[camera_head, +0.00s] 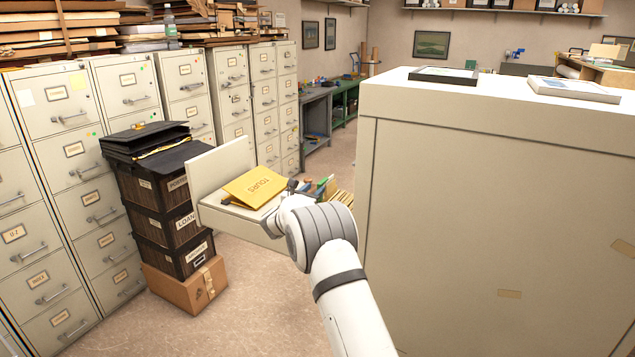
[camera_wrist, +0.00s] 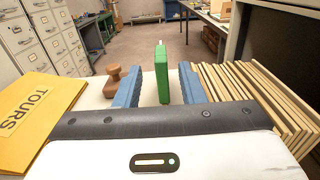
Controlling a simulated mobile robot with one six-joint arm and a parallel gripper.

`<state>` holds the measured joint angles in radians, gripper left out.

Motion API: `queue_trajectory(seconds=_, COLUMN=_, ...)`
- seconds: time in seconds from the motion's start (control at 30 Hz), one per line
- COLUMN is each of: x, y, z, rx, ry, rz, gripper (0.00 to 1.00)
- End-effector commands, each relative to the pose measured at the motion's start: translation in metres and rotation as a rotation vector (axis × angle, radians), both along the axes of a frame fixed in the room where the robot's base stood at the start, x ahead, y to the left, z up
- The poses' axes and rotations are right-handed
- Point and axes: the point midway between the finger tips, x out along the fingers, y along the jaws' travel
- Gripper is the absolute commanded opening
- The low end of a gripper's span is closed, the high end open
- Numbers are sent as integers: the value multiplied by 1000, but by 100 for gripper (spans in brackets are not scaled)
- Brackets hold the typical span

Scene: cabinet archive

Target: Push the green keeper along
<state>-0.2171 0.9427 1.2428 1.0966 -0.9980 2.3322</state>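The green keeper (camera_wrist: 162,78) is a narrow upright plate standing in the open drawer (camera_head: 233,220), seen in the wrist view. My gripper (camera_wrist: 158,88) has its two blue fingers apart, one on each side of the keeper. Clear gaps show between the keeper and both fingers. A row of tan file cards (camera_wrist: 250,95) stands to the right of the fingers. In the head view my wrist hides most of the drawer's inside.
A yellow TOURS folder (camera_head: 255,187) lies at the drawer's front end, with a brown wooden stamp (camera_wrist: 112,80) left of the fingers. A tall cabinet (camera_head: 480,230) stands close on the right. Black boxes (camera_head: 160,205) are stacked left of the drawer.

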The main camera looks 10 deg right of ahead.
Motion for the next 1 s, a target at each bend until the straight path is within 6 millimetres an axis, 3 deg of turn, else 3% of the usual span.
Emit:
queue_trajectory(seconds=0.3, x=35, y=-26, z=1, rx=-2, ry=3, rz=0, gripper=36)
queue_trajectory(seconds=0.7, x=41, y=-31, z=0, rx=-3, ry=3, rz=0, gripper=36)
queue_trajectory(seconds=1.0, x=41, y=-32, z=0, rx=-3, ry=3, rz=0, gripper=13)
